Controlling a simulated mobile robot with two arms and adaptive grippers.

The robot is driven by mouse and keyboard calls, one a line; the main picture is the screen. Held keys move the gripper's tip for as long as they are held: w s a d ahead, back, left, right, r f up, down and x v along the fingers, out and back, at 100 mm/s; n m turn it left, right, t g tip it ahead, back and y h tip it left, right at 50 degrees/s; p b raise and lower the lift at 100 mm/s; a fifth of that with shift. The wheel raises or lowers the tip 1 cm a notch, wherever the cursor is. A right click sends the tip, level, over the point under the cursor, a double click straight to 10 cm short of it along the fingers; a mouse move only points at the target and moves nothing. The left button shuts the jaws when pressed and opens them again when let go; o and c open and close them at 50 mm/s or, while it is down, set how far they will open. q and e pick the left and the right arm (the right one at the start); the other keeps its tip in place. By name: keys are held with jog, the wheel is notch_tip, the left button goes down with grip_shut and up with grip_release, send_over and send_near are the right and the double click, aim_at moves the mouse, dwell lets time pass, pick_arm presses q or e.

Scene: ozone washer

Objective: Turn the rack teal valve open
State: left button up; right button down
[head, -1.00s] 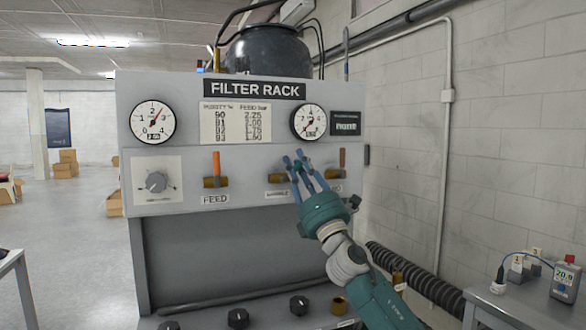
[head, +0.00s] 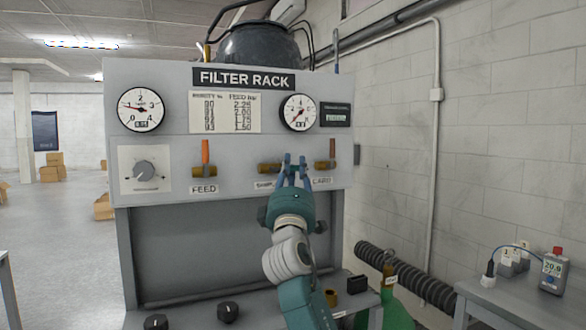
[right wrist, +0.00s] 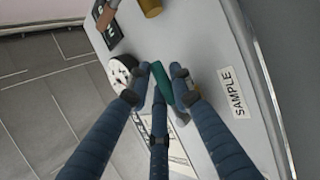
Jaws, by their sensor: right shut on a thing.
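The rack's teal valve handle (right wrist: 162,84) shows between my fingers in the right wrist view, beside the SAMPLE label (right wrist: 231,92). In the head view its brass valve body (head: 268,168) sits at the middle of the filter rack panel, and my fingers hide most of the handle. My right gripper (head: 294,164) is shut on the teal handle, its fingers pointing up. It also shows in the right wrist view (right wrist: 160,83). My left gripper is not in view.
The FEED valve with an orange handle (head: 205,151) is to the left; another valve with a brown handle (head: 333,149) is close to the right. Two round gauges (head: 141,109) (head: 298,112) are above. A side table (head: 510,302) stands at the right.

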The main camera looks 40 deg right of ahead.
jog(key=shift+f+m+g+h, duration=0.1)
jog(key=shift+m+g+h, duration=0.2)
jog(key=shift+m, duration=0.1)
jog(key=c, duration=1.5)
grip_release()
jog(key=shift+d, duration=0.1)
jog(key=shift+s+f, duration=0.1)
jog(key=shift+f, duration=0.05)
jog(key=v, duration=1.1)
jog(key=shift+s+a+f, duration=0.15)
jog(key=shift+s+a, duration=0.05)
jog(key=shift+a, duration=0.1)
jog(key=shift+f, duration=0.1)
